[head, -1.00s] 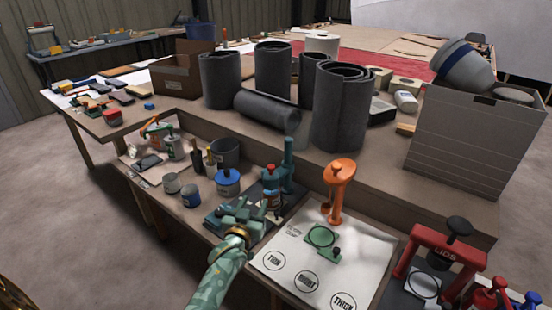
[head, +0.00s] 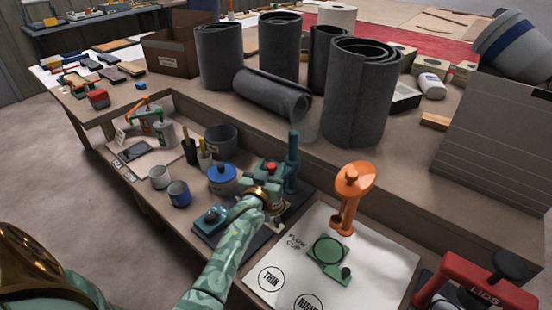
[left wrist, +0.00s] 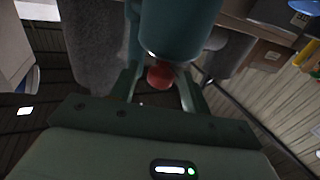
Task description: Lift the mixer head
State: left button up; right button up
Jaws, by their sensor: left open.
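The teal mixer stands on the lower shelf of the bench. Its upright column (head: 292,165) rises at the back, and its base (head: 210,221) sticks out to the left. The mixer head (head: 268,172) is beside the column, partly hidden by my left gripper (head: 264,189). In the left wrist view the teal head (left wrist: 180,28) fills the top middle, with a round red knob (left wrist: 160,76) under it. The two fingers of the left gripper (left wrist: 160,88) are apart, one on each side of the knob. I cannot tell whether they touch it. My right gripper is out of view.
A blue-lidded can (head: 222,180) and cups (head: 179,193) stand left of the mixer. An orange stand (head: 352,190) and a green flow-cup plate (head: 328,254) are on the white sheet to the right. Dark rolls (head: 360,95) stand on the higher bench behind. A red lid press (head: 480,290) is at the lower right.

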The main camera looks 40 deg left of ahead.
pick_arm(q)
jog(key=shift+w+a, duration=0.15)
jog(key=shift+w, duration=0.35)
jog(key=shift+r, duration=0.15)
grip_shut()
jog(key=shift+r, duration=0.25)
notch_tip(320, 180, up, 10)
jog(key=p, duration=1)
jog(key=shift+r, duration=0.25)
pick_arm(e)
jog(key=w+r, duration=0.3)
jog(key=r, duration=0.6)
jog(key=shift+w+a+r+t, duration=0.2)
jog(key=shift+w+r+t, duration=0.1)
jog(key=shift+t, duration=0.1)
pick_arm(q)
grip_release()
